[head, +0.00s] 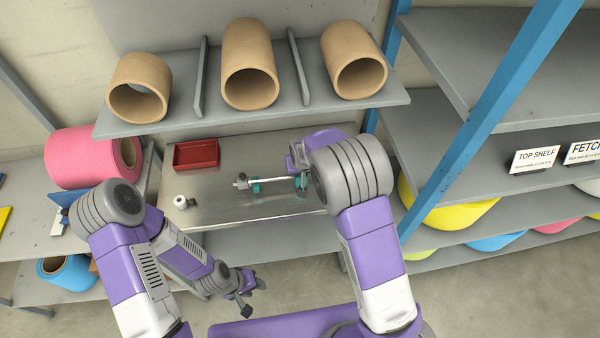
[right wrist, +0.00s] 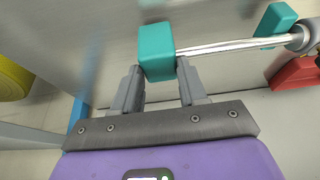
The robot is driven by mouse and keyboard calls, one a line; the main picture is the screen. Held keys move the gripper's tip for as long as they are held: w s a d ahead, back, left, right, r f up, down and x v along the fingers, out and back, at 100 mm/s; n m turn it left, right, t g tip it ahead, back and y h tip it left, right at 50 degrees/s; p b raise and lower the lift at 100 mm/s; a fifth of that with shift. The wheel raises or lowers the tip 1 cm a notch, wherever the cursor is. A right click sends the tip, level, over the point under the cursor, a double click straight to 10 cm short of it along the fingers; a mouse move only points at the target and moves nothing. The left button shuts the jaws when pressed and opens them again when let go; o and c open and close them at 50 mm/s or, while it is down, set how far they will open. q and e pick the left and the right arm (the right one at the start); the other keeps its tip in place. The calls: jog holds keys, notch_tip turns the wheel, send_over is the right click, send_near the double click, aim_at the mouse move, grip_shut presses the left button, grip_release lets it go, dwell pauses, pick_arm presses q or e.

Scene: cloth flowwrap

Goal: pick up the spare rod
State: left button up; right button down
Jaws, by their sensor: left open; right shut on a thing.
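The spare rod (head: 275,180) is a thin silver bar with a grey collar at its left end, above the steel worktop. In the right wrist view the rod (right wrist: 225,46) runs from a teal block (right wrist: 156,52) to the collar. A second teal block (right wrist: 275,24) sits beside the rod near the collar. My right gripper (head: 302,190) is shut at the rod's right end, with the near teal block at its fingertips (right wrist: 158,88). I cannot tell whether the rod is clear of its supports. My left gripper (head: 254,296) is open and empty, low in front of the worktop.
A red tray (head: 197,155) and a small white spool (head: 181,202) stand on the left of the worktop (head: 230,215). Cardboard cores (head: 249,65) lie on the shelf above. A pink roll (head: 90,158) is at the left. A blue post (head: 470,110) and shelving stand at the right.

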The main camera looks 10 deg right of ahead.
notch_tip(320, 180, up, 2)
jog(key=shift+r, duration=0.1)
jog(key=s, duration=1.8)
jog(key=shift+f+p, duration=0.25)
jog(key=shift+p, duration=0.2)
jog(key=shift+w+b, duration=0.95)
jog(key=shift+w, duration=8.15)
jog(key=shift+f+b, duration=1.35)
jog(key=shift+f, duration=0.45)
